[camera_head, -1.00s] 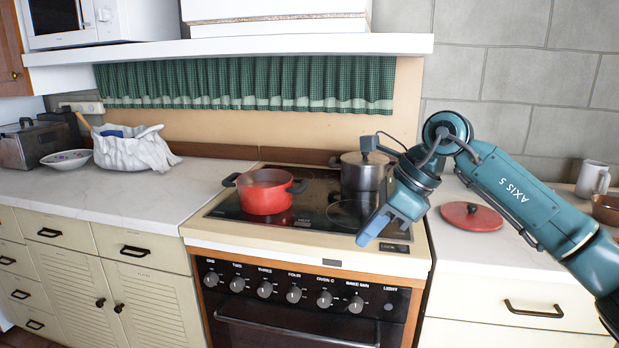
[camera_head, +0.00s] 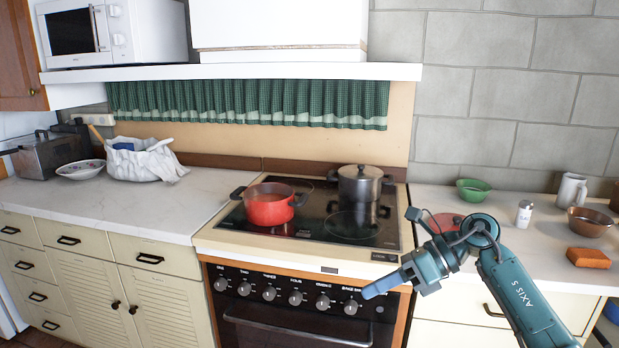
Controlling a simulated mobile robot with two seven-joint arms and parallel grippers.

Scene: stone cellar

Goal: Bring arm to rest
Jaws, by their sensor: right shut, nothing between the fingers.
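My right gripper (camera_head: 376,287) is shut and empty. It points left in front of the oven (camera_head: 290,318), near the knob panel and below the stove top's front edge. My right arm (camera_head: 520,300) comes in from the lower right, in front of the right counter. It hides part of the counter and part of the red lid (camera_head: 447,222) lying there. My left gripper is not in view.
A red pot (camera_head: 269,206) and a lidded steel pot (camera_head: 359,187) stand on the stove top (camera_head: 315,228). On the right counter are a green bowl (camera_head: 473,191), a shaker (camera_head: 524,214), a mug (camera_head: 571,190), a brown bowl (camera_head: 590,223) and an orange-brown block (camera_head: 588,258).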

